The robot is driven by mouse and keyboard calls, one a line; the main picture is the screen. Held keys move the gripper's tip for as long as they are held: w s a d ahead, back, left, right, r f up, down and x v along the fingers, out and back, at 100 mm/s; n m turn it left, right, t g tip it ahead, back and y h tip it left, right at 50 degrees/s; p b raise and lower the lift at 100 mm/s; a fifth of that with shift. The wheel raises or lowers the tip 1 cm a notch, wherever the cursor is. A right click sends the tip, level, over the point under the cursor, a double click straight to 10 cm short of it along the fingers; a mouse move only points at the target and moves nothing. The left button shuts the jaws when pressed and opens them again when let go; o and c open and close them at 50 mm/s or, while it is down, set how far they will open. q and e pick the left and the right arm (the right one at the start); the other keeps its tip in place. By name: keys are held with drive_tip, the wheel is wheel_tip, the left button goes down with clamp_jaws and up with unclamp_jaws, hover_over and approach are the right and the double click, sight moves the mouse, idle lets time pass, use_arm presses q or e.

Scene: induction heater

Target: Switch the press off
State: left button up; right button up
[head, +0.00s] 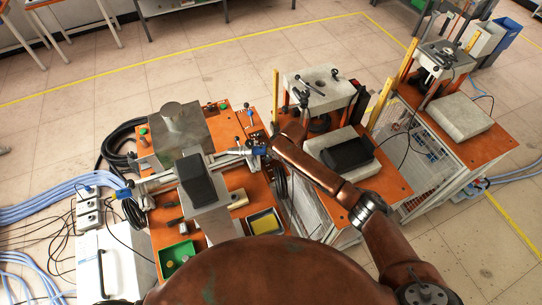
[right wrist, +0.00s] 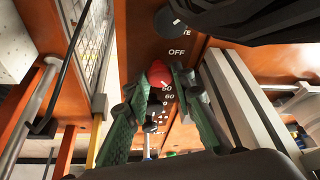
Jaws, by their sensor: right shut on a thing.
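In the right wrist view, my right gripper (right wrist: 161,84) has its green fingers on either side of a red knob (right wrist: 158,72) and is shut on it. The knob sits on an orange panel (right wrist: 140,30) with white printed numbers beside it. A dark round knob (right wrist: 171,22) sits further up the panel, near the word "OFF". In the head view, my brown right arm reaches from the lower right toward the orange bench, and its fingers cannot be made out. A press (head: 318,84) with a pale top block stands beside the arm. My left gripper is not in view.
The orange bench (head: 235,180) carries a metal box (head: 180,128), a dark-topped block (head: 197,180), a green tray (head: 177,258) and a yellow-filled tray (head: 265,222). A second press (head: 445,60) stands at right. Cables (head: 40,207) lie at left. Open floor lies behind.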

drive_tip(key=shift+a, duration=0.1)
clamp_jaws()
drive_tip(key=shift+w+n+g+y, duration=0.1)
drive_tip(key=shift+n+g+y, duration=0.25)
drive_tip(key=shift+n, duration=0.75)
drive_tip(key=n+g+b, duration=0.1)
drive_tip(key=n, duration=0.1)
drive_tip(key=shift+w+f+n+y, duration=0.1)
drive_tip(key=shift+f+n+y, duration=0.05)
drive_tip(key=shift+n+y, duration=0.25)
drive_tip(key=n+g+b, duration=0.1)
drive_tip(key=n+b, duration=0.1)
drive_tip(key=n+g+b, duration=0.1)
drive_tip(key=n+b, duration=0.1)
drive_tip(key=b, duration=0.1)
drive_tip(key=shift+w+f+n, duration=0.1)
drive_tip(key=shift+w+n, duration=0.05)
drive_tip(key=shift+n, duration=0.25)
drive_tip(key=shift+n+g+b, duration=0.35)
drive_tip(key=shift+n+b, duration=0.75)
drive_tip(key=shift+b, duration=0.3)
